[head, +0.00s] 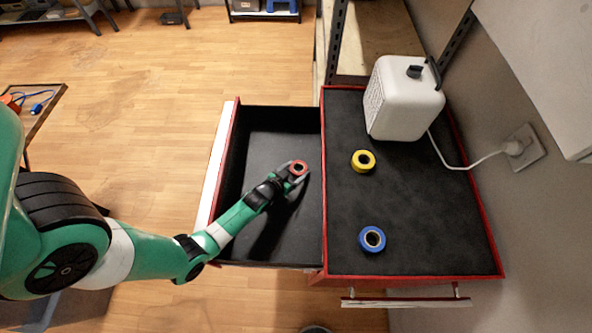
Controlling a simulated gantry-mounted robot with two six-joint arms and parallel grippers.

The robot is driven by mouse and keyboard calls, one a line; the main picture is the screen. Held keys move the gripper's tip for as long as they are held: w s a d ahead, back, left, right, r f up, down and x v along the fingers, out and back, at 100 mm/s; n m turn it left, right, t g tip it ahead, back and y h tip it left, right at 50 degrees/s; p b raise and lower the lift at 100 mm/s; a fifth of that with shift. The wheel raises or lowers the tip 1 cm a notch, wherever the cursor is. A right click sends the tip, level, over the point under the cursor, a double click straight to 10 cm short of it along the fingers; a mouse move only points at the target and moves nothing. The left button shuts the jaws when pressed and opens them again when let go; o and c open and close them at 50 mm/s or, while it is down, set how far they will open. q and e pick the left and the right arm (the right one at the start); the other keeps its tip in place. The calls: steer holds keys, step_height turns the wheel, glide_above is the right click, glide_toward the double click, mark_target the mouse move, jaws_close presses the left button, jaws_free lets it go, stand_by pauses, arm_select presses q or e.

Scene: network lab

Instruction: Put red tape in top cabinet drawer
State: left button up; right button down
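The red tape (299,168) is a small ring at the tip of my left gripper (293,172). The gripper appears shut on it and holds it over the open top drawer (262,135), close to the drawer's right side by the cabinet. The drawer is pulled out to the left and its dark inside looks empty. The cabinet (400,205) has a black top with red edges. The height of the tape above the drawer floor is hard to tell. My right gripper is not in view.
A yellow tape (363,161) and a blue tape (372,239) lie on the cabinet top. A white heater-like box (403,98) stands at the back, its cord running to a wall socket (523,147).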

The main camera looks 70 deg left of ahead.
arm_select(q)
steer(key=shift+o, duration=1.4)
steer(key=shift+r+p, duration=0.35)
steer(key=p+v, duration=0.3)
steer(key=v, duration=0.9)
steer(key=shift+f+p, duration=0.2)
steer(key=shift+p, duration=0.15)
